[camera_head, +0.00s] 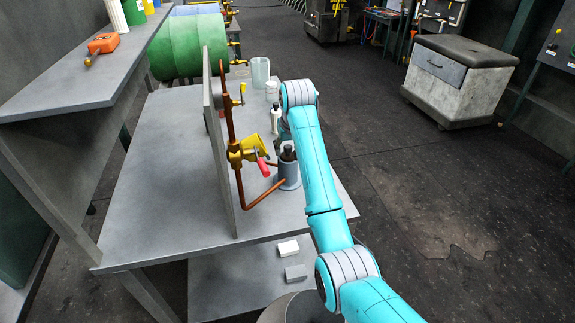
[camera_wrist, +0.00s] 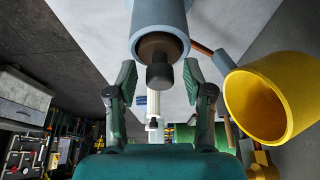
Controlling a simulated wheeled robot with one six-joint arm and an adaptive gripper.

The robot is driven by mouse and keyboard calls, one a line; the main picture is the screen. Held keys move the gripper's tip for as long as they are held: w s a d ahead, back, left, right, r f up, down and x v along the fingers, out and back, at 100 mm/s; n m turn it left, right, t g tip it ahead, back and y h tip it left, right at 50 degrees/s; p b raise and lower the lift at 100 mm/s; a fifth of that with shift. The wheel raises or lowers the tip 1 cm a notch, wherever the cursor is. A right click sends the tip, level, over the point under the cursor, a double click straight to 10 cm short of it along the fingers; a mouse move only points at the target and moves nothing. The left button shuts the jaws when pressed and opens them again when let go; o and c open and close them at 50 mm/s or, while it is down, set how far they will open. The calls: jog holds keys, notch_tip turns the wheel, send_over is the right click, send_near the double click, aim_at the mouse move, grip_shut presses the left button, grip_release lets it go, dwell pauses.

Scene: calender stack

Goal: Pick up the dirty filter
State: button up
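A grey-blue cylindrical housing (camera_head: 289,174) stands on the table with a dark brown and black piece (camera_head: 288,153) showing at its open end. This dark piece looks like the dirty filter, though most of it is hidden inside the housing. In the wrist view the housing (camera_wrist: 160,22) comes in from the top edge and the dark filter (camera_wrist: 159,72) points toward my gripper. My gripper (camera_wrist: 160,82) is open, its two fingers on either side of the black end with a gap on each side. In the head view the gripper is mostly hidden behind my arm.
Copper pipework with a yellow fitting (camera_head: 247,150) and red handle stands beside the housing, against an upright panel (camera_head: 216,150). The yellow cup (camera_wrist: 268,103) is close right of the fingers in the wrist view. A white bottle (camera_head: 275,119) and a clear beaker (camera_head: 260,72) stand behind.

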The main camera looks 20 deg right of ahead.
grip_shut()
jog(key=shift+r, duration=0.1)
